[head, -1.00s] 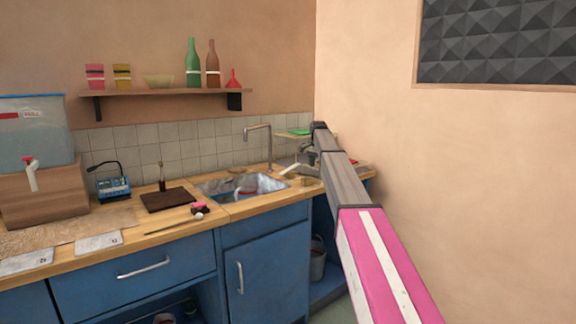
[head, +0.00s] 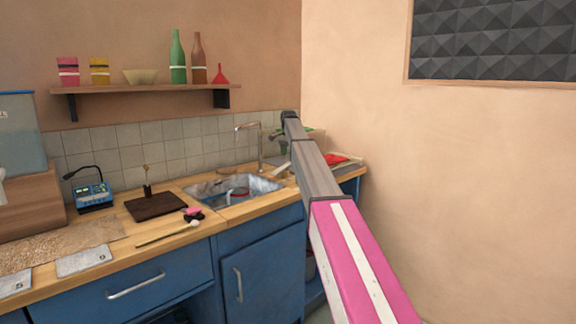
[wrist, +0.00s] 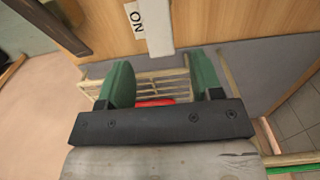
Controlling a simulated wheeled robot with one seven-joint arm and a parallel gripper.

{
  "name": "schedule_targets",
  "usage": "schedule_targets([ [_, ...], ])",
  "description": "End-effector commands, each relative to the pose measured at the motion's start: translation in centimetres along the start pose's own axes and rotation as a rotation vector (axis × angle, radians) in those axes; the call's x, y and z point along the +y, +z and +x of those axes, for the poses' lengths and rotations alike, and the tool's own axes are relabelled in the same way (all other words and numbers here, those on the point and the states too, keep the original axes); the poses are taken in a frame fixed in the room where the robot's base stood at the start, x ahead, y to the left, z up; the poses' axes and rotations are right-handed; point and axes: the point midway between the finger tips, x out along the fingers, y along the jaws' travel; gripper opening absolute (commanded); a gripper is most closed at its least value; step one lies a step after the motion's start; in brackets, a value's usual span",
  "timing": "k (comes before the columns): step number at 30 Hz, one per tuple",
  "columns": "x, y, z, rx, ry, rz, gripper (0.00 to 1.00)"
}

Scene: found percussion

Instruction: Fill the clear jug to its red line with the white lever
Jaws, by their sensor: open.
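The clear jug (head: 238,193) appears to stand in the sink, with a red band showing; its water level is too small to read. The white lever (head: 281,170) sticks up at an angle by the sink's right side. What looks like the lever also shows at the top of the wrist view (wrist: 154,22), beside an ON label. My gripper (wrist: 160,85) is open, its two green fingers apart with nothing held between them. The lever lies beyond the fingertips, not between them. In the head view my arm mostly hides the gripper.
The steel sink (head: 218,189) has a tap (head: 260,145) behind it. A pale slatted rack (wrist: 165,87) and a red item (wrist: 154,102) lie below my fingers. A dark board (head: 163,205) is left of the sink. The wall is close on the right.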

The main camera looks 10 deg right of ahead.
Motion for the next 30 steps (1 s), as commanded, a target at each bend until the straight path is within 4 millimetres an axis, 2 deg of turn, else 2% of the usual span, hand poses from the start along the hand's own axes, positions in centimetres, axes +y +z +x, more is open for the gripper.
schedule_targets([
  [3,0.1,0.1,2.4,-0.001,0.002,0.0,0.6],
  [9,0.1,0.0,5.2,-0.001,0.001,0.0,0.6],
  [20,0.0,0.0,5.8,0.0,0.0,0.0,0.6],
  [24,0.0,0.0,5.8,0.0,0.0,0.0,0.14],
  [25,0.0,0.0,5.8,0.0,0.0,0.0,0.1],
  [30,0.0,-0.1,5.9,-0.011,0.0,0.0,0.1],
])
